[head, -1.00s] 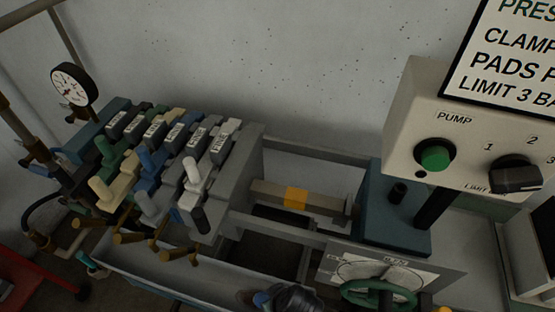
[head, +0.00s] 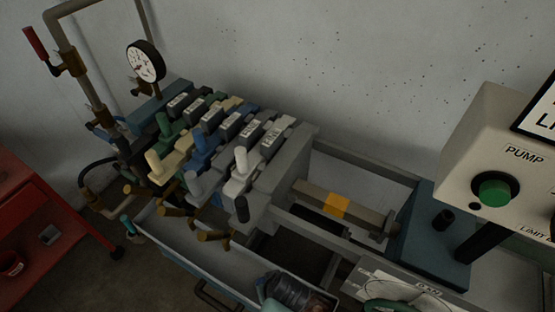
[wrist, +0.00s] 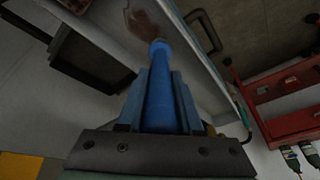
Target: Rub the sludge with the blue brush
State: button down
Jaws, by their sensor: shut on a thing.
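In the wrist view my gripper (wrist: 160,82) is shut on the blue brush (wrist: 160,98), with its blue shaft between the two fingers. The far end of the brush points at a brown smeared patch, which looks like the sludge (wrist: 140,22), on the pale tray (wrist: 188,62). The end overlaps the patch's near edge in the picture; I cannot tell whether they touch. In the head view the dark gripper (head: 288,290) is at the bottom edge, over the tray (head: 172,238), with a little brown beside it. Bristles are not clearly seen.
Above the tray stand a row of coloured levers (head: 200,150) with brass spouts, a gauge (head: 145,62) and a press frame with an orange-banded bar (head: 337,205). A pump box with a green button (head: 494,190) is at right. A red table (head: 40,215) stands left.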

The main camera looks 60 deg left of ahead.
jog(key=shift+s+a, duration=0.25)
jog(key=shift+a, duration=0.05)
jog(key=w+d, duration=0.6)
jog(key=d, duration=0.4)
jog(key=shift+w+d+p, duration=0.15)
jog(key=shift+p, duration=0.25)
dwell(0.6)
jog(key=shift+f, duration=0.1)
notch_tip(320, 180, up, 6)
jog(key=p, duration=0.5)
jog(key=shift+p, duration=0.35)
